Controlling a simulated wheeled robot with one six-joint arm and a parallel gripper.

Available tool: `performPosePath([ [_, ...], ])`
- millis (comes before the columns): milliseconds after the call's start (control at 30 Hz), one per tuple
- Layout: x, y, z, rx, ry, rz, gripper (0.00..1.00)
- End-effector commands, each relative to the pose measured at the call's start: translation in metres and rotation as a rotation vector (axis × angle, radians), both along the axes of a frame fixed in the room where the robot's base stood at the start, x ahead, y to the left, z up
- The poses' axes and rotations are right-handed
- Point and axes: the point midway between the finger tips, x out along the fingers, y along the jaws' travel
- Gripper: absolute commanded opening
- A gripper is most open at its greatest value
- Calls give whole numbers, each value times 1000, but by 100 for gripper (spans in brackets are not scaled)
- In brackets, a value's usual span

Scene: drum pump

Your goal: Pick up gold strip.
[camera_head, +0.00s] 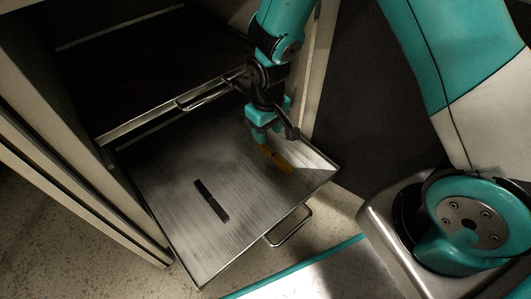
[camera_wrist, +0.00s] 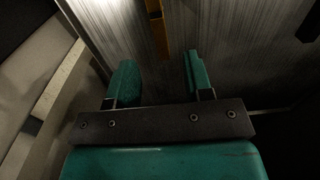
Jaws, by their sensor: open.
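The gold strip (camera_head: 275,158) lies on a metal tray (camera_head: 180,170), near the tray's right side. In the wrist view the gold strip (camera_wrist: 156,25) shows at the top, ahead of the space between the fingers. My gripper (camera_head: 272,136) is over the tray at the strip's upper-left end, and its fingers hide part of that area. In the wrist view my gripper (camera_wrist: 160,75) has its two green fingers apart with nothing between them. I cannot tell how high the fingers are above the tray.
A dark strip (camera_head: 211,201) lies on the tray's front left part. The tray has a front handle (camera_head: 289,228). Another dark shelf with a handle (camera_head: 203,95) is above and behind. A cabinet wall (camera_head: 75,170) stands at left.

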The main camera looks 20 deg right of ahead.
Motion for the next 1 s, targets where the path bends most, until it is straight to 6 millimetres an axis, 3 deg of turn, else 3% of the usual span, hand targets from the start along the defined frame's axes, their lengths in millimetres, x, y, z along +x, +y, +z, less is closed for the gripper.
performPosePath([
  [267, 0, 0, -21, 0, 1, 0, 47],
  [533, 0, 0, -64, 0, 1, 0, 47],
  [767, 0, 0, -64, 0, -1, 0, 47],
  [800, 0, 0, -64, 0, -1, 0, 44],
  [1000, 0, 0, -64, 0, 0, 0, 0],
])
